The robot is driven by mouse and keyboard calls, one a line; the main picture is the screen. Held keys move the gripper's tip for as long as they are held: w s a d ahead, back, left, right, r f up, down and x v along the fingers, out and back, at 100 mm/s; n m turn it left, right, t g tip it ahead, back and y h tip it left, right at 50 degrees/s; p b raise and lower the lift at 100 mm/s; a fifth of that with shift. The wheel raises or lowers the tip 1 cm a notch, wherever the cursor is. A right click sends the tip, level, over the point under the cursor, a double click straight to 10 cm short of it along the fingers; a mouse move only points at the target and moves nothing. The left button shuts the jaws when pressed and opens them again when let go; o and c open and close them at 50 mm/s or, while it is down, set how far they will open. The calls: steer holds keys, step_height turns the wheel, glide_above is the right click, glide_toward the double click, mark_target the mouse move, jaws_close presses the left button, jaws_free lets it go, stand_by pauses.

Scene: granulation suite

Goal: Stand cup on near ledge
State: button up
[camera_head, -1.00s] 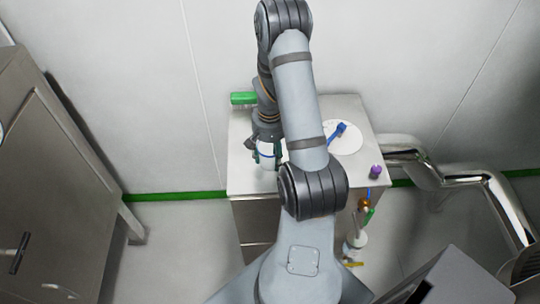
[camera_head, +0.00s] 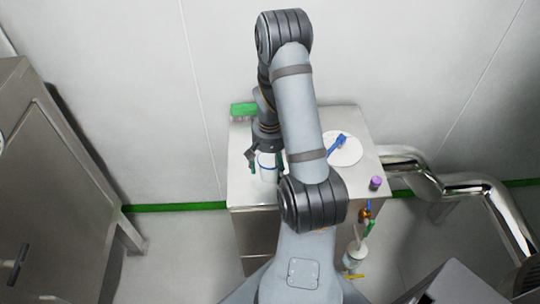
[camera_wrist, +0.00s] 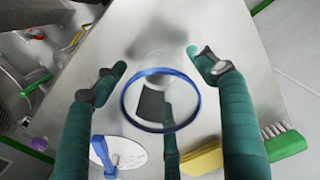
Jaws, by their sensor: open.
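The cup (camera_head: 267,169) is pale with a blue rim and stands upright on the front left part of the steel cabinet top (camera_head: 240,180). In the wrist view the cup (camera_wrist: 150,104) is seen from above, its blue rim forming a ring. My gripper (camera_head: 266,160) is over the cup, with teal fingers on either side of it. In the wrist view my gripper (camera_wrist: 160,76) is open, with gaps between the side fingertips and the rim. The cup's base is hard to make out.
A green brush (camera_head: 243,109) lies at the back left, and a yellow block (camera_wrist: 203,158) shows in the wrist view. A white disc with a blue tool (camera_head: 338,144) lies right of my arm. A purple object (camera_head: 376,182) sits by the right edge. Shiny pipes (camera_head: 465,184) run beyond it.

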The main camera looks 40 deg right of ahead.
step_height(320, 180, up, 10)
steer(key=shift+o, duration=0.7)
steer(key=shift+r, duration=0.8)
